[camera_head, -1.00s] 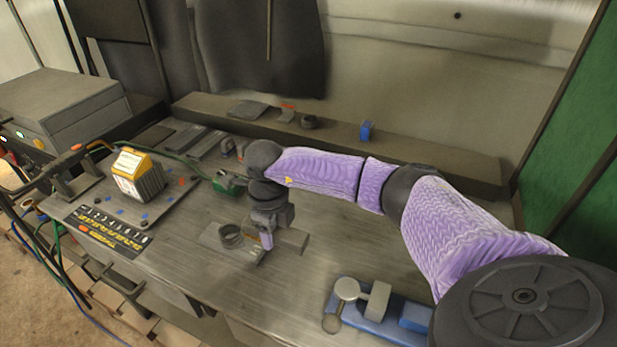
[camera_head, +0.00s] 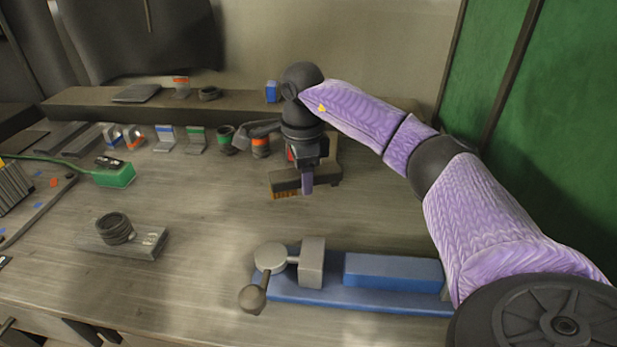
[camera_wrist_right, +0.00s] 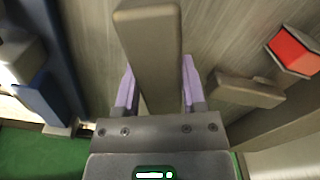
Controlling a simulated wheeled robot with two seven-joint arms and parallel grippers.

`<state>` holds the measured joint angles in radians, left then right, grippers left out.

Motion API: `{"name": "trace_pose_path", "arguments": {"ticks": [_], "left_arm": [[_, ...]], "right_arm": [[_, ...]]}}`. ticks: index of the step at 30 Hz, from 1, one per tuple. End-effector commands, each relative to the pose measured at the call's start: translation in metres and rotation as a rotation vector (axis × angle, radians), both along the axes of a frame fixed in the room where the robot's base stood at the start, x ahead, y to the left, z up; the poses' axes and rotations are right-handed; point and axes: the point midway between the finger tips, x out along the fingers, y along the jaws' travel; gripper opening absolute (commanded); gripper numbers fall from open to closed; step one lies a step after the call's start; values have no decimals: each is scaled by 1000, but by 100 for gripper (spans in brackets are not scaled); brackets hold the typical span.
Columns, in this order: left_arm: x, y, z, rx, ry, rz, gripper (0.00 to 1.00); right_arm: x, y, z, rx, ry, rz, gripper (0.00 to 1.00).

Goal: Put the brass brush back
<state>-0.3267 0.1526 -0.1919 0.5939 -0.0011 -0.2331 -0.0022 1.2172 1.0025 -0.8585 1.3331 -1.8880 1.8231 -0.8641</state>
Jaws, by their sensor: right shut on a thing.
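The brass brush (camera_head: 285,184) is a dark block with golden-brown bristles along its lower edge. My right gripper (camera_head: 307,182) is shut on it, over the bench top in the head view. In the right wrist view the brush's grey-brown body (camera_wrist_right: 150,45) lies between my two purple fingers (camera_wrist_right: 158,92). A similar grey-brown piece (camera_wrist_right: 245,90) sits to the right of the fingers in that view. In the head view I cannot tell whether the brush touches the bench. My left gripper is not in view.
A blue vise-like fixture (camera_head: 350,285) with a lever stands at the front. A coil on a block (camera_head: 115,230) sits at left. Several small holders and cans (camera_head: 197,138) line the bench's back, below a ledge (camera_head: 230,107). The bench between coil and fixture is clear.

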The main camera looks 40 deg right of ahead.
Motion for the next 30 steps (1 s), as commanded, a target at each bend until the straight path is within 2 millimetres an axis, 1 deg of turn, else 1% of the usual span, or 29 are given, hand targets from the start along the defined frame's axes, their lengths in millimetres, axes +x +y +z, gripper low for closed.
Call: {"name": "trace_pose_path", "arguments": {"ticks": [1, 6, 12, 15, 16, 17, 18, 20, 21, 28, 30], "left_arm": [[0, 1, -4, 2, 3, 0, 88], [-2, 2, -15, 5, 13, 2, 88], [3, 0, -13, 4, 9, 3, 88], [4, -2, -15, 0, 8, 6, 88], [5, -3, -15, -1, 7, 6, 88], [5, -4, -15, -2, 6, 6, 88], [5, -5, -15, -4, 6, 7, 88], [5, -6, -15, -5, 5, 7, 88], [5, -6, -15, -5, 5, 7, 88], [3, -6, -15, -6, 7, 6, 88], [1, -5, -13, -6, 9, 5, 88]], "right_arm": [[0, 0, -9, 0, 2, 0, 0], [0, 0, -40, 1, 3, -1, 0], [0, 0, -37, 0, -1, -1, 0], [0, 0, -40, 0, 0, -1, 0], [0, 0, -41, 0, 0, -1, 54], [0, 0, -40, 0, 0, -1, 61], [0, 0, -40, 0, 0, -1, 69], [0, 0, -40, 0, 0, -1, 82], [0, 0, -40, 0, 0, -1, 88], [0, 0, -40, 0, -1, -1, 88], [0, 0, -35, 0, -2, -1, 88]]}}
